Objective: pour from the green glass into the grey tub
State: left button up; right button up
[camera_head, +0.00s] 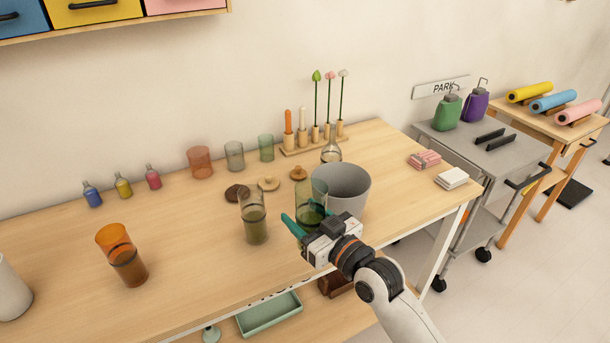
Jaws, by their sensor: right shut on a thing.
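The green glass (313,187) stands about upright beside the grey tub, on its left, with dark liquid in its lower part. My right gripper (304,223) is shut on it low down, reaching in from the front right and hiding part of its base. The glass overlaps the tub's left edge in the picture; I cannot tell whether they touch or whether the glass is clear of the table. The grey tub (350,187) stands upright on the table, its inside partly visible. My left gripper is not in view.
A smoky glass (254,229) with dark liquid stands close left of the green glass. An orange glass (127,267) is farther left. Behind are a flask (331,150), wooden lids (268,184) and several empty glasses. The table right of the tub is clear up to the card stacks (452,178).

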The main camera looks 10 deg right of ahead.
jog(key=w+r+m+g+y+p, duration=0.1)
jog(key=w+r+m+y+p, duration=0.1)
jog(key=w+r+m+p, duration=0.2)
jog(key=w+m+p, duration=0.3)
jog(key=m+p, duration=0.2)
jog(key=m, duration=0.2)
jog(key=shift+w+a+p, duration=0.3)
jog(key=shift+a+p, duration=0.05)
dwell(1.2)
jog(key=shift+f+m, duration=0.15)
jog(key=shift+m, duration=0.25)
jog(key=shift+m, duration=0.3)
